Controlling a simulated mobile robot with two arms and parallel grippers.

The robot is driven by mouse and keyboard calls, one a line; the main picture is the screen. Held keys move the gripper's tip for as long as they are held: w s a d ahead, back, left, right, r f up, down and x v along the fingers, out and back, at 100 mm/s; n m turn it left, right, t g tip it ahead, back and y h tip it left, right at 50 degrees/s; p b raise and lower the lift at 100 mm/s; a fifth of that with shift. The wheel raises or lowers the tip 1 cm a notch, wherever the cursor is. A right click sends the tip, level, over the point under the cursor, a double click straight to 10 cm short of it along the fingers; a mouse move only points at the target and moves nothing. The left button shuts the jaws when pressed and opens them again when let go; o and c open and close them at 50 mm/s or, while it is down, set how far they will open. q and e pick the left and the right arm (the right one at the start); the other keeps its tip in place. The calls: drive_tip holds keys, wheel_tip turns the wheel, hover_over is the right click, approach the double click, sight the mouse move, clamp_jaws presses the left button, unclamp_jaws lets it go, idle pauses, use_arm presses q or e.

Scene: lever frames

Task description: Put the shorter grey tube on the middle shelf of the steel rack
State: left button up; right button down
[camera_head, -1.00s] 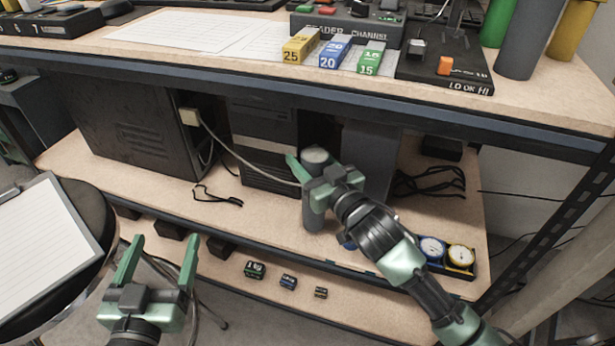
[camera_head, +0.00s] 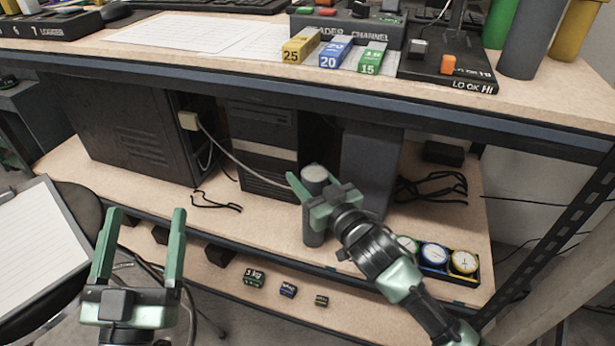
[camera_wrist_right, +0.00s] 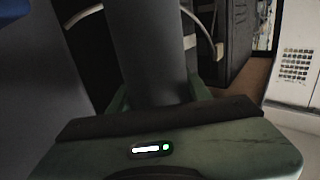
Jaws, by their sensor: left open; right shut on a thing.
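The shorter grey tube (camera_head: 314,225) is upright in my right gripper (camera_head: 317,196), over the front part of the middle shelf (camera_head: 270,215) of the steel rack. The gripper is shut around its upper part. Its lower end appears at or just above the shelf board; I cannot tell if it touches. The tube also fills the centre of the right wrist view (camera_wrist_right: 148,50). A taller grey tube (camera_head: 527,38) stands on the top board between a green and a yellow one. My left gripper (camera_head: 143,225) is open and empty at lower left.
Dark computer cases (camera_head: 262,140) and a grey box (camera_head: 369,165) stand behind the held tube. A tray of round dials (camera_head: 449,262) and black cables (camera_head: 432,188) lie to its right. A short cable (camera_head: 216,202) lies left. The top board's edge (camera_head: 300,92) overhangs. Small blocks sit below.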

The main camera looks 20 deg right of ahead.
drive_tip(key=c, duration=0.7)
unclamp_jaws()
drive_tip(key=shift+o, duration=0.2)
drive_tip(key=shift+r, duration=0.1)
drive_tip(key=shift+s+d, duration=0.1)
drive_tip(key=shift+s, duration=0.25)
drive_tip(key=p+v, duration=0.2)
drive_tip(key=v, duration=0.9)
use_arm(q)
wheel_tip(320, 180, down, 10)
drive_tip(key=w+a+g+y, duration=0.1)
drive_tip(key=g+y, duration=0.1)
drive_tip(key=g, duration=0.4)
drive_tip(key=shift+f, duration=0.15)
use_arm(e)
drive_tip(key=s+a+r+g+h, duration=0.1)
drive_tip(key=s+a+r, duration=0.1)
drive_tip(key=s+a, duration=0.2)
drive_tip(key=shift+s+a+m, duration=0.2)
drive_tip(key=shift+s+m, duration=0.1)
drive_tip(key=shift+s, duration=0.15)
use_arm(q)
drive_tip(key=shift+a, duration=0.1)
